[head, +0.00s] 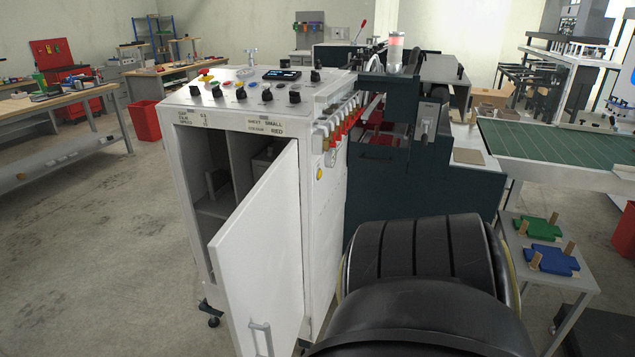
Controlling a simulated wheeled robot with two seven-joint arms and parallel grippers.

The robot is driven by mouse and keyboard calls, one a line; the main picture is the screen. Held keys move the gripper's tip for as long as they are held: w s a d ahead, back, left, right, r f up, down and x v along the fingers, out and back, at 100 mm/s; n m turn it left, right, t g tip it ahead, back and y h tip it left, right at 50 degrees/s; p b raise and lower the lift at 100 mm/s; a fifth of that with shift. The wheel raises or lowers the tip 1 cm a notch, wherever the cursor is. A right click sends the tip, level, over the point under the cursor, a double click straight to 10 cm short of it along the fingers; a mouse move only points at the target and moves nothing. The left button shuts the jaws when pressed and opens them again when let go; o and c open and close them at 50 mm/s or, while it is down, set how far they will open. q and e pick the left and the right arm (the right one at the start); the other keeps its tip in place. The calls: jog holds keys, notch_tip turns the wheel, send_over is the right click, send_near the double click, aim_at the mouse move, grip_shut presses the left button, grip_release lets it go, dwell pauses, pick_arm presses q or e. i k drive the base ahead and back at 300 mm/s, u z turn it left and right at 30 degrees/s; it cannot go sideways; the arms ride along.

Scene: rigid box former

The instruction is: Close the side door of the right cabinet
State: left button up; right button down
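A white cabinet (318,215) stands in the middle of the head view, with knobs and buttons on its top panel. Its side door (262,240) hangs open, swung out towards me, hinged at the cabinet's right front edge. A grey bar handle (261,338) sits low on the door, near the bottom of the picture. Behind the door the dark interior with a shelf (213,208) shows; part of it is hidden by the door. Neither of my grippers is in view. A large black ribbed part of my own arm fills the lower right, apart from the door in the picture.
Dark machinery (400,180) adjoins the cabinet on the right. A small table (570,275) with green and blue pieces stands further right. A workbench (60,105) and a red bin (145,120) are at the back left. The floor left of the cabinet is clear.

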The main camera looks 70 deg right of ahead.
aim_at(255, 257)
jog(key=z, duration=2.15)
jog(key=i, duration=1)
jog(key=u, duration=1.85)
jog(key=k, duration=1.05)
jog(key=z, duration=0.9)
